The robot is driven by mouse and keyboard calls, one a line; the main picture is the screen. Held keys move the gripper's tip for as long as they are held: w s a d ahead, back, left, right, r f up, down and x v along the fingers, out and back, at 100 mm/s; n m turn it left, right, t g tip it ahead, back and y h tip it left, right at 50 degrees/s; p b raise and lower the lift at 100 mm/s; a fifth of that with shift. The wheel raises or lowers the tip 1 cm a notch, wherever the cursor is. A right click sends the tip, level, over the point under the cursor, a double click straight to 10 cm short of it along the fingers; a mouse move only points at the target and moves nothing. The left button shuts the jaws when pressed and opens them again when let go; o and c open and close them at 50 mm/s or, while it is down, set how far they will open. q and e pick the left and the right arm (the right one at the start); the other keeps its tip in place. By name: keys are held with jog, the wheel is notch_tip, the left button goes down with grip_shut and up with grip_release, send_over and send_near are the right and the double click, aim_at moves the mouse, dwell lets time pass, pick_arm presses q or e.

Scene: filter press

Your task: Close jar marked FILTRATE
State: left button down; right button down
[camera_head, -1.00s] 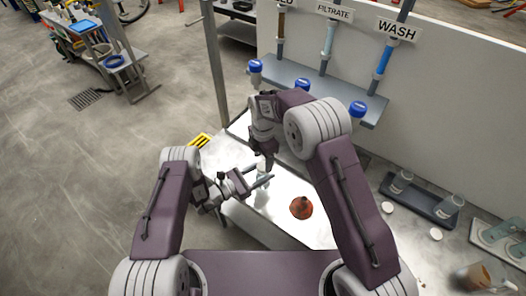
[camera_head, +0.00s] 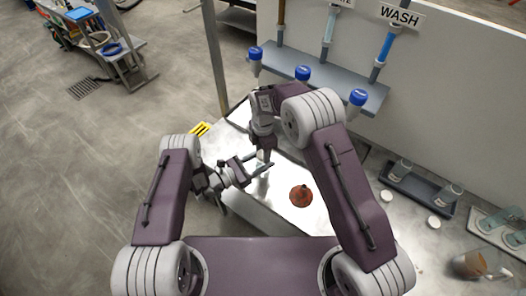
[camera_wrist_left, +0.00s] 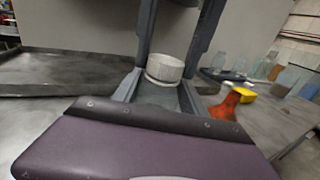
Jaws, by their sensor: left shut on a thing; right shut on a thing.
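A small clear jar (camera_wrist_left: 158,96) stands between the fingers of my left gripper (camera_wrist_left: 160,92), which is shut on it. A pale round lid (camera_wrist_left: 165,68) is on top of the jar. My right gripper (camera_wrist_left: 176,45) comes down from above, one finger on each side of the lid, shut on it. I cannot tell how tightly the lid is seated. In the head view, my left gripper (camera_head: 259,168) and right gripper (camera_head: 264,156) meet over the metal table, mostly hiding the jar. No FILTRATE mark is readable on the jar.
A red-brown funnel (camera_head: 301,196) stands on the table to the right. Two loose white lids (camera_head: 386,196) (camera_head: 433,222) and a dark tray (camera_head: 424,203) with jars lie farther right, near a beaker (camera_head: 468,264) with brown contents. A shelf (camera_head: 325,85) with blue-capped tubes is behind.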

jog(key=m, duration=1.1)
jog(key=shift+m, duration=0.3)
jog(key=m, duration=1.2)
jog(key=shift+f, duration=0.1)
jog(key=c, duration=0.7)
grip_release()
notch_tip(320, 180, up, 12)
jog(key=shift+r, duration=0.1)
